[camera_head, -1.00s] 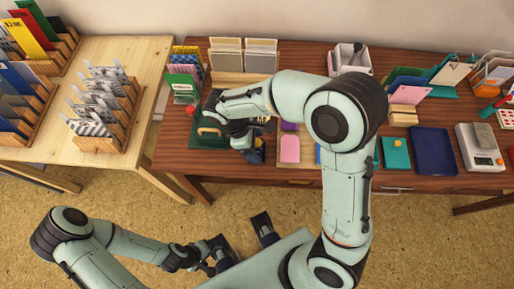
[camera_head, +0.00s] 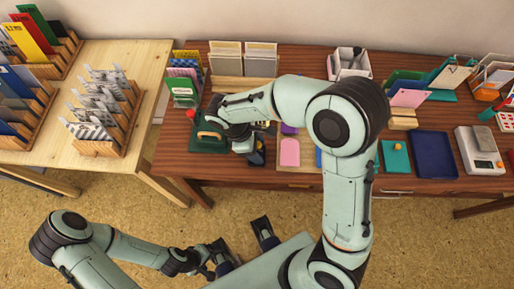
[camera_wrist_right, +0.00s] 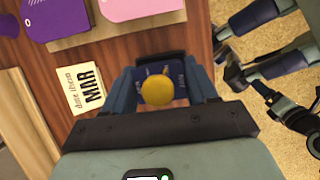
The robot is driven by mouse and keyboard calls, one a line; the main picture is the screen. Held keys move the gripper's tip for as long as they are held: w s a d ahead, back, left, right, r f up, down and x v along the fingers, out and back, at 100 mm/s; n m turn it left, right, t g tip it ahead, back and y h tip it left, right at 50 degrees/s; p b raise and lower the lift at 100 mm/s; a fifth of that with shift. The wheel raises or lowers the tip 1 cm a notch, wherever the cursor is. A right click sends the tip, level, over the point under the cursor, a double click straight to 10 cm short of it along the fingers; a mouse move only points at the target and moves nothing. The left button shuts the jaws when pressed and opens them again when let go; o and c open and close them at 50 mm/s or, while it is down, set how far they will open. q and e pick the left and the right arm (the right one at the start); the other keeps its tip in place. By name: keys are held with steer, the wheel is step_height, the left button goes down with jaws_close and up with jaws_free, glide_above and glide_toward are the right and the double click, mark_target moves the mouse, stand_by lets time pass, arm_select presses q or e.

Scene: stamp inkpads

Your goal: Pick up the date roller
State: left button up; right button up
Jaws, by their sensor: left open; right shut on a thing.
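The date roller (camera_wrist_right: 157,90) appears to be the dark blue piece with a round yellow knob in the right wrist view. My right gripper (camera_wrist_right: 163,84) is shut on it, with a blue finger on either side. In the head view this gripper (camera_head: 257,152) is over the front left part of the dark wooden table, and my arm hides most of the roller there. My left gripper (camera_head: 243,244) is open and empty, low in front of the table over the floor.
A green piece with a handle (camera_head: 207,138) stands left of my right gripper. A pink tag (camera_head: 290,152) lies on a board to its right. Card holders (camera_head: 245,62) stand behind. A dark blue tray (camera_head: 434,155) and a scale (camera_head: 480,150) are at the right.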

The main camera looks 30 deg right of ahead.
step_height(320, 180, up, 19)
steer(key=p, duration=0.3)
steer(key=shift+r, duration=0.1)
